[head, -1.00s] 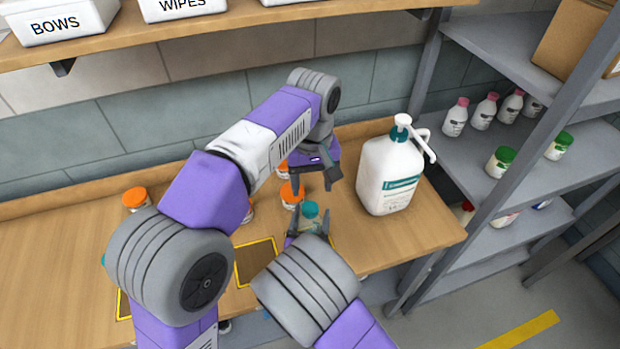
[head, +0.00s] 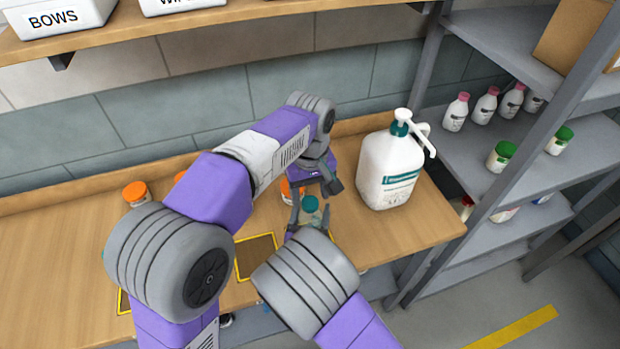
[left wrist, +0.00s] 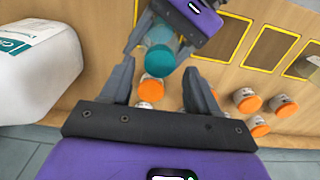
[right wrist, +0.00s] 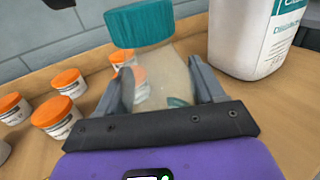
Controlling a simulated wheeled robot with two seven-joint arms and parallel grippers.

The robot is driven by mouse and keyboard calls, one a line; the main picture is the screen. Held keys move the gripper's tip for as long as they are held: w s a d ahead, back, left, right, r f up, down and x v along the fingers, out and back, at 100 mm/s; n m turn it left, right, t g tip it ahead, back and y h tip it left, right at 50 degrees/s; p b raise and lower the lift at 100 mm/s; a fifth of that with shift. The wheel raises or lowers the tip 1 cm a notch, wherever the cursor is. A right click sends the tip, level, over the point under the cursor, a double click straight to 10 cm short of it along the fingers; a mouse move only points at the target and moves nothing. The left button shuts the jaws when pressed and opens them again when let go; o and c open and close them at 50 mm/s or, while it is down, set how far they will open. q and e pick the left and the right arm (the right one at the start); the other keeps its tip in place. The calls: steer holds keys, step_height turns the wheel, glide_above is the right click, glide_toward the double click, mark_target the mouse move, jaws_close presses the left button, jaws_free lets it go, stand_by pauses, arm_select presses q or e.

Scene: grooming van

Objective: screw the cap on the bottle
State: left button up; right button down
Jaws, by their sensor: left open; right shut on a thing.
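A clear bottle (head: 308,218) with a teal cap (head: 311,203) at its top stands between the fingers of my right gripper (head: 309,226), which is shut on it. In the right wrist view the bottle (right wrist: 163,80) is see-through and the cap (right wrist: 138,24) sits at its upper end; I cannot tell how tightly it is seated. My left gripper (head: 313,189) is open and empty, above and behind the cap in the head view. In the left wrist view the cap (left wrist: 160,58) lies just beyond and between the open fingertips, apart from them.
A large white pump jug (head: 388,172) stands on the bench close to the right. Several orange-lidded jars, one at the left (head: 136,194), stand behind my grippers. Yellow-edged dark squares (head: 257,257) mark the bench front. A grey shelf rack (head: 520,150) is at the right.

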arm_select(q)
steer(key=shift+f, duration=1.2)
steer(key=c, duration=1.1)
steer(key=m, duration=0.8)
steer(key=o, duration=1.3)
step_height(320, 180, up, 12)
